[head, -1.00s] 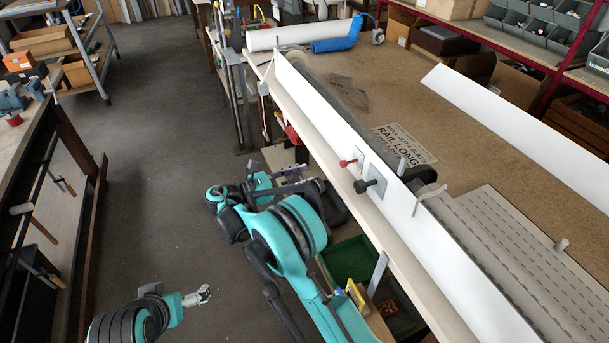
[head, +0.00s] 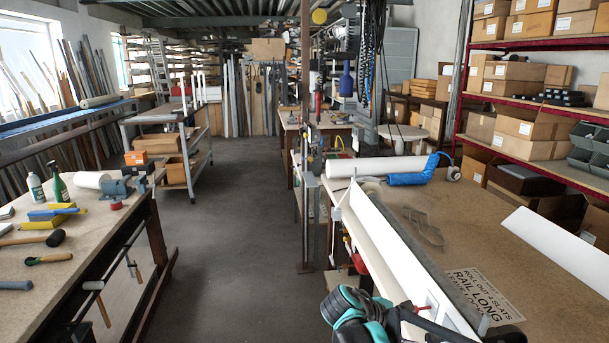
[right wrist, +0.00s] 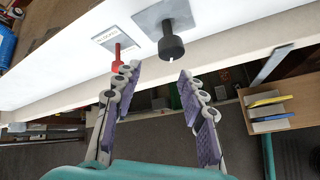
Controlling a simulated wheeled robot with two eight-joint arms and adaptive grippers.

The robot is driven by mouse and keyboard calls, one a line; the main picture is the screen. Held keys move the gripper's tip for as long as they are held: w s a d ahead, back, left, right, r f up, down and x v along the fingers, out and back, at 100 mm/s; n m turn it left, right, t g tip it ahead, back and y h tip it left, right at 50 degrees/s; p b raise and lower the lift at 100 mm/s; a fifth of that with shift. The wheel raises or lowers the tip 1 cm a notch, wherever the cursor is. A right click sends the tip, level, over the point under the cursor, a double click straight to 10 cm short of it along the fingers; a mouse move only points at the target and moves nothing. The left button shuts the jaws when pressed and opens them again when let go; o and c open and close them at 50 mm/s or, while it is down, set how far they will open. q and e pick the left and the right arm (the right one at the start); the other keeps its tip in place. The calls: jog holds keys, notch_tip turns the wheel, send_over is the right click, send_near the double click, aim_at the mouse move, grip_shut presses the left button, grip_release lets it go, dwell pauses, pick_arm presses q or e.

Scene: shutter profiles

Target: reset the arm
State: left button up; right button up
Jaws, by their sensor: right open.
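In the right wrist view my right gripper (right wrist: 158,76) is open, with its two purple-padded fingers apart and nothing between them. Beyond its fingertips are a red knob (right wrist: 117,58) and a black knob (right wrist: 170,45) on a long white profile (right wrist: 50,62). The fingers appear apart from the black knob; whether the left finger touches the red knob I cannot tell. In the head view my teal right arm shows at the bottom centre, beside the white profile (head: 372,240) along the bench edge. My left gripper is out of view.
The right bench (head: 400,215) carries a white roll (head: 375,166), a blue sleeve (head: 412,178) and a printed sign (head: 480,295). A left workbench (head: 105,235) holds hand tools and bottles. The floor aisle (head: 235,225) between them is clear.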

jog(key=s+a+f+m+t+y, duration=0.1)
jog(key=s+a+f+m+y, duration=0.1)
jog(key=s+m, duration=0.4)
jog(key=s+a+f+m+t+y, duration=0.2)
jog(key=s+a+m+y, duration=0.3)
jog(key=s, duration=0.9)
jog(key=shift+m+y, duration=1.2)
